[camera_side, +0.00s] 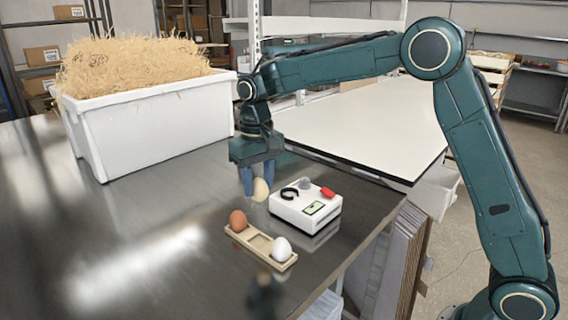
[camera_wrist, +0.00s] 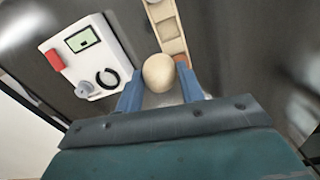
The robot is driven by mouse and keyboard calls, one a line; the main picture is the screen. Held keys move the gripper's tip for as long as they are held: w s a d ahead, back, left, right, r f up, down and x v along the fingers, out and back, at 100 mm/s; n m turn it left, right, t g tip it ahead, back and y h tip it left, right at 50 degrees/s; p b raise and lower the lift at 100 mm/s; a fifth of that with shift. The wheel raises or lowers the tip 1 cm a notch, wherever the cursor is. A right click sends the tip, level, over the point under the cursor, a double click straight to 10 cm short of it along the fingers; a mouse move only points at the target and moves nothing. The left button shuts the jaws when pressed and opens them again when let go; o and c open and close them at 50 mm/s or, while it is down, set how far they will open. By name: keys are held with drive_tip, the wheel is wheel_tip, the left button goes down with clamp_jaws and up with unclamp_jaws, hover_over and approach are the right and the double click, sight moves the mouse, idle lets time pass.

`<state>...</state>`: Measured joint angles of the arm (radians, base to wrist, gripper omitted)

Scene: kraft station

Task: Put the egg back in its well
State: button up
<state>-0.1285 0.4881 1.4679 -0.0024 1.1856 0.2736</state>
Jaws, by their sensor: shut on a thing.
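My gripper (camera_side: 256,188) points down with its blue fingers shut on a cream egg (camera_side: 261,189). In the wrist view the egg (camera_wrist: 158,72) sits between the fingertips of my gripper (camera_wrist: 158,88). The egg is held above the table, behind the wooden egg holder (camera_side: 260,244). The holder carries a brown egg (camera_side: 238,221) at its left end and a white egg (camera_side: 282,249) at its right end. The middle well between them looks empty. In the wrist view the holder (camera_wrist: 172,44) is partly hidden by the held egg.
A white device (camera_side: 306,208) with a small screen, a black ring and a red part stands right of the held egg. A large white bin (camera_side: 150,125) of straw is at the back left. The metal table (camera_side: 130,225) is clear at left; its edge runs along the right.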

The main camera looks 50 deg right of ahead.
drive_tip(key=shift+n, duration=0.8)
drive_tip(key=s+a+f, duration=0.1)
drive_tip(key=a+f, duration=0.1)
drive_tip(key=f, duration=0.1)
drive_tip(key=shift+s+a, duration=0.2)
drive_tip(key=shift+s, duration=0.2)
drive_tip(key=shift+f, duration=0.25)
drive_tip(key=shift+f, duration=2.55)
drive_tip(key=shift+f, duration=0.85)
drive_tip(key=o, duration=0.8)
drive_tip(key=shift+r, duration=0.15)
